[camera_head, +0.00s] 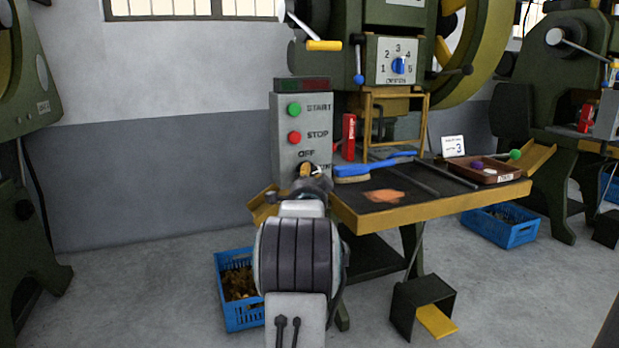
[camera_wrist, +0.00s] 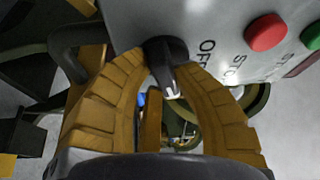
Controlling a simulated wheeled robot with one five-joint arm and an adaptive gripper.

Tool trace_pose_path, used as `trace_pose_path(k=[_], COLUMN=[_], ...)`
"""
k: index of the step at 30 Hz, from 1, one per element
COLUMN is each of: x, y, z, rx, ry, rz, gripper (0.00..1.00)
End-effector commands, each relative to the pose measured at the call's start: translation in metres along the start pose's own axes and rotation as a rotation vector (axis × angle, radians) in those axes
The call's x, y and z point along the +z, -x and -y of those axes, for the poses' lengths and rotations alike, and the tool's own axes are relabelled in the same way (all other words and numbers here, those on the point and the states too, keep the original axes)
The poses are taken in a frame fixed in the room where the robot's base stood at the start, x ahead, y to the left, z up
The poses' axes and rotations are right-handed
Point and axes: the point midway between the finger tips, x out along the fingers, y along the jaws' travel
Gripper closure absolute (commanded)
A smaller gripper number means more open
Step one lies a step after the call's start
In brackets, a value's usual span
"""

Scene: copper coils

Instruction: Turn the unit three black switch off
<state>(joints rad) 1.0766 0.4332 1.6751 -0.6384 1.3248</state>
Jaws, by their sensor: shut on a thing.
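The black switch (camera_wrist: 165,58) sits on the grey control box (camera_head: 285,125), below the green START and red STOP buttons. In the wrist view its white arrow points down the picture, off to one side of the OFF lettering (camera_wrist: 206,62). My gripper (camera_wrist: 163,78) has its ribbed yellow fingers on both sides of the switch handle and is shut on it. In the head view, my gripper (camera_head: 308,172) covers most of the switch and part of the RUN label. A white card with a 3 (camera_head: 453,147) stands on the worktable.
The worktable (camera_head: 430,210) is right of my arm, with a blue brush (camera_head: 372,170) and a brown tray (camera_head: 485,172). A blue crate (camera_head: 238,314) is on the floor beside my arm. Floor is free at left.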

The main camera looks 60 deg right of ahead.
Motion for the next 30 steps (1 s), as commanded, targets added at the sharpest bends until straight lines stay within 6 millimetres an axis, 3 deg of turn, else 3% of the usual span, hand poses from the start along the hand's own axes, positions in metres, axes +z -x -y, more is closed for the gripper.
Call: trace_pose_path(k=[3, 4, 12, 23, 30], x=[0.002, 0.002, 0.001, 0.0, 0.001], y=[0.0, 0.0, 0.0, 0.004, 0.026], z=[0.001, 0.001, 0.001, 0.001, 0.001], rx=[-0.002, -0.002, -0.001, -0.001, 0.001], ry=[-0.001, -0.001, -0.002, -0.002, -0.002], rz=[0.002, 0.002, 0.002, 0.001, 0.002], gripper=[1.0, 0.71, 0.47, 0.47, 0.47])
